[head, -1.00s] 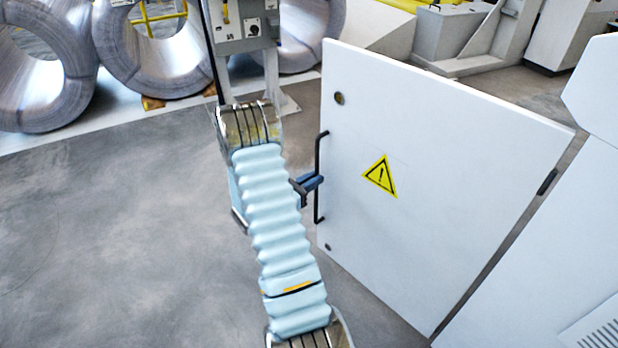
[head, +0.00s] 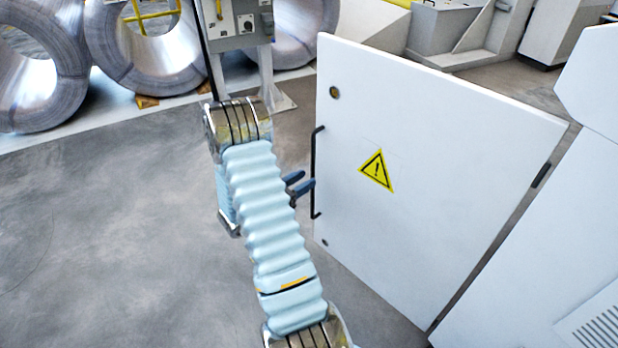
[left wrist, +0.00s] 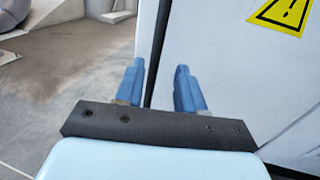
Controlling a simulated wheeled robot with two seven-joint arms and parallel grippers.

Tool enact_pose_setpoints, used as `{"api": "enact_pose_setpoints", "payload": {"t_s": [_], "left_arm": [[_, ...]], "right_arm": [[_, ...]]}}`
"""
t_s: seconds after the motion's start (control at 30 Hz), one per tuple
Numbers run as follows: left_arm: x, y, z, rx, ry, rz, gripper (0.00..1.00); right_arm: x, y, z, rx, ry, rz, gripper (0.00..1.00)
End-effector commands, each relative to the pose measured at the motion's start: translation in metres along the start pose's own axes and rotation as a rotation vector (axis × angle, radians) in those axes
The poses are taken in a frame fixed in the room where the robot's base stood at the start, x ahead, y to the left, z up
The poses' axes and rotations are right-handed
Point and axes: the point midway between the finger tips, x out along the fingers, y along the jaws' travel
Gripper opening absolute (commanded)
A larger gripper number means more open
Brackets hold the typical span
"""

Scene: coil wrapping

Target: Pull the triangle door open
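The white door (head: 430,200) carries a yellow warning triangle (head: 377,170) and stands swung out at an angle from the white cabinet on the right. Its black vertical bar handle (head: 314,172) is on the left edge. My left gripper (head: 304,184) is at the handle's mid-height, its two blue fingers apart. In the left wrist view the open fingers (left wrist: 160,75) show with the dark handle bar (left wrist: 158,50) between them, with space either side; contact cannot be told. The triangle also shows in the left wrist view (left wrist: 286,12). My right gripper is not in view.
The white cabinet (head: 545,250) stands to the right, with a dark hinge (head: 541,175) on the door's right edge. Large wire coils (head: 150,50) and a grey control box (head: 238,22) stand at the back. The grey floor (head: 110,220) on the left is clear.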

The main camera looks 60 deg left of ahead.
Motion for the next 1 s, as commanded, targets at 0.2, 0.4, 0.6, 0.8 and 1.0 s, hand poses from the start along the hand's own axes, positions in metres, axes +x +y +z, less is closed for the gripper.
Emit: {"api": "enact_pose_setpoints", "payload": {"t_s": [0.2, 0.4, 0.6, 0.8, 1.0], "left_arm": [[-0.056, 0.000, -0.002, -0.002, 0.002, 0.004, 0.38], [-0.094, -0.001, -0.002, -0.002, 0.002, 0.000, 0.38], [-0.108, -0.001, -0.001, -0.002, 0.000, -0.002, 0.38], [-0.109, -0.001, -0.001, -0.002, 0.000, -0.003, 0.38], [-0.109, -0.001, -0.001, -0.002, 0.000, -0.003, 0.38]], "right_arm": [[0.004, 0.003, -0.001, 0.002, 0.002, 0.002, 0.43], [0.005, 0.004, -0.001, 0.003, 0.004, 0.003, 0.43], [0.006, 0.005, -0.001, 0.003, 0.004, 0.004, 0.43], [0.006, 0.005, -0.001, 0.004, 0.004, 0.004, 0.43], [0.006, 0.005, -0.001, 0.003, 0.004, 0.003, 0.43]]}}
